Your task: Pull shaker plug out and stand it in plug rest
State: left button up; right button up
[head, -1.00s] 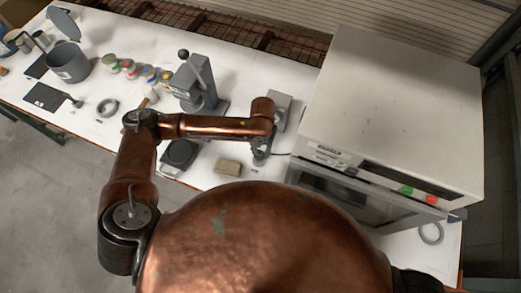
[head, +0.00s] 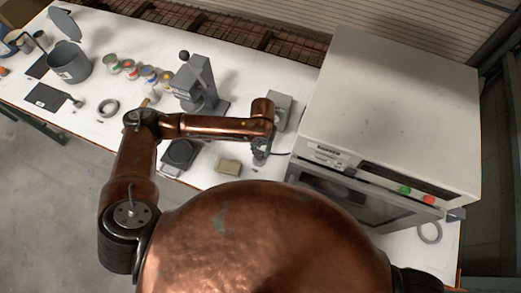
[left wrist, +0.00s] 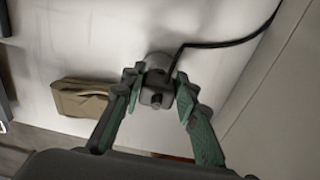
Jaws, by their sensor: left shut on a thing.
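My left gripper (head: 260,150) is near the front edge of the table, left of the big white cabinet. In the left wrist view my left gripper (left wrist: 157,98) has its green-padded fingers shut on a dark grey plug (left wrist: 157,88). A black cable (left wrist: 215,44) runs from beside the plug to the upper right. A round grey part (left wrist: 159,62) shows just behind the plug; I cannot tell whether it belongs to the plug or to something under it. A grey box (head: 283,108) stands behind the gripper, partly hidden by my arm. I cannot identify the plug rest. My right gripper is not in view.
A tan block (head: 228,166) lies left of the gripper, also in the left wrist view (left wrist: 85,98). A dark flat device (head: 181,154) is farther left. A grey lever press (head: 198,85) stands behind my arm. The white cabinet (head: 395,110) bounds the right side.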

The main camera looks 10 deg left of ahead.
pick_arm(q)
jog(key=shift+f+b, duration=0.55)
jog(key=shift+f, duration=0.65)
jog(key=o, duration=1.2)
jog(key=shift+o, duration=0.2)
jog(key=shift+r, duration=0.1)
notch_tip(320, 180, up, 12)
jog(key=shift+w, duration=0.3)
jog(key=shift+d, duration=0.1)
